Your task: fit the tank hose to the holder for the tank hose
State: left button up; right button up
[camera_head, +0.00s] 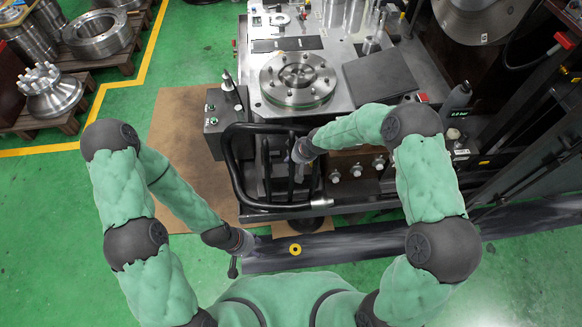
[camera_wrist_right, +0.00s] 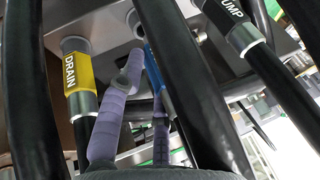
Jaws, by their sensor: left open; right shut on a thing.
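In the right wrist view, the purple fingers of my right gripper (camera_wrist_right: 137,115) are shut on a hose with a blue band (camera_wrist_right: 154,68), taken as the tank hose; no lettering on the band can be read. A thick black hose crosses in front and hides part of the grip. A round grey fitting (camera_wrist_right: 135,22) shows above the blue band; I cannot tell whether it is the holder or whether the hose touches it. In the head view, my right gripper (camera_head: 302,151) is among the black hoses at the fixture's front. My left gripper (camera_head: 246,246) is open, low, away from the hoses.
Beside the grip are a yellow DRAIN hose label (camera_wrist_right: 79,71) and a black PUMP label (camera_wrist_right: 243,35). Looped black hoses (camera_head: 232,170) crowd the fixture's front. A yellow ring (camera_head: 295,249) lies on the dark strip in front.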

jog(key=shift+b, duration=0.65)
jog(key=shift+f+b, duration=1.15)
jog(key=shift+f, duration=0.3)
dwell(1.2)
jog(key=o, duration=1.2)
jog(key=v, duration=1.2)
jog(key=shift+s, duration=0.1)
jog(key=s+f+m+g+p, duration=0.2)
jog(key=s+f, duration=0.4)
jog(key=s, duration=0.6)
jog(key=s+f+m+g+p, duration=0.1)
jog(key=s+f+m+p, duration=0.3)
jog(key=s, duration=0.9)
notch_tip(320, 180, down, 3)
jog(key=shift+d+f+m+g+y+p, duration=0.1)
jog(key=shift+d+m+g+y+p, duration=0.25)
jog(key=shift+p, duration=0.35)
